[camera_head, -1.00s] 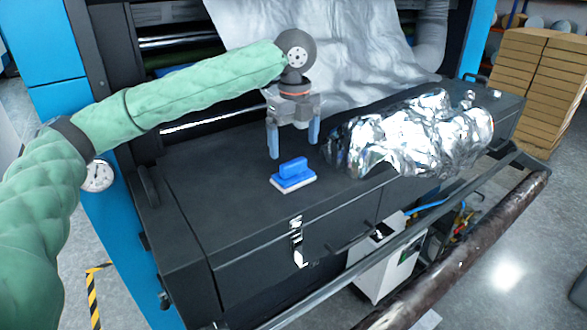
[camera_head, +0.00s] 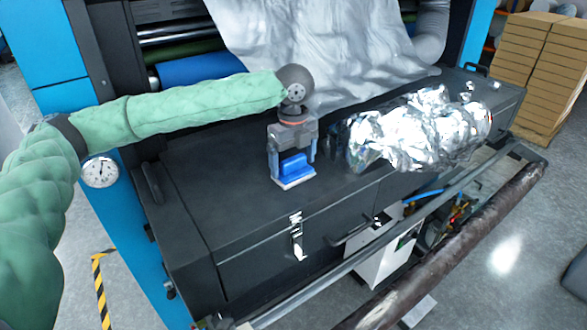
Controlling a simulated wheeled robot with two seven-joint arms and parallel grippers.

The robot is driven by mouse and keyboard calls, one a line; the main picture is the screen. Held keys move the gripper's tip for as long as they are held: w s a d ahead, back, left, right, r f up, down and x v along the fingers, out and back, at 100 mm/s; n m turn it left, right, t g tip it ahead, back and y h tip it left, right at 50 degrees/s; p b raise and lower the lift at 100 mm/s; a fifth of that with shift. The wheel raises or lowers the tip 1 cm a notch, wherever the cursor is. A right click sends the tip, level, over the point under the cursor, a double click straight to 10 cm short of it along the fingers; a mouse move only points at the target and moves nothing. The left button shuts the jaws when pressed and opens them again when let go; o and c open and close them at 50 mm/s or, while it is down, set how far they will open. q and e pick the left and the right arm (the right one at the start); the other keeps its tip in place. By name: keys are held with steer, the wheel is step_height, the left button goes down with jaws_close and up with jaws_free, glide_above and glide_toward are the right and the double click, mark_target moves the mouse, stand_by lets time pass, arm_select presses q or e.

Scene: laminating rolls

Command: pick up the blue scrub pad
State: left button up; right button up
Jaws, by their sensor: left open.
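The blue scrub pad (camera_head: 295,168), with a blue handle on top and a pale underside, lies on the dark top of the machine cabinet (camera_head: 225,195). My left gripper (camera_head: 293,162) points down over the pad with its fingers spread, one on each side of the handle. The fingers are open; whether either touches the pad cannot be told. The fingers' lower parts are partly hidden around the pad. My right gripper is not in view.
A crumpled silver foil bundle (camera_head: 425,132) lies on the cabinet just right of my gripper. A silver sheet (camera_head: 320,50) hangs behind it. A dark roller (camera_head: 455,245) runs along the front. Stacked cardboard boxes (camera_head: 540,70) stand at the back right. The cabinet top left of the pad is clear.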

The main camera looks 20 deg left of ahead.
mark_target(294, 159)
arm_select(q)
steer(key=shift+s+r, duration=0.15)
steer(key=c, duration=1.1)
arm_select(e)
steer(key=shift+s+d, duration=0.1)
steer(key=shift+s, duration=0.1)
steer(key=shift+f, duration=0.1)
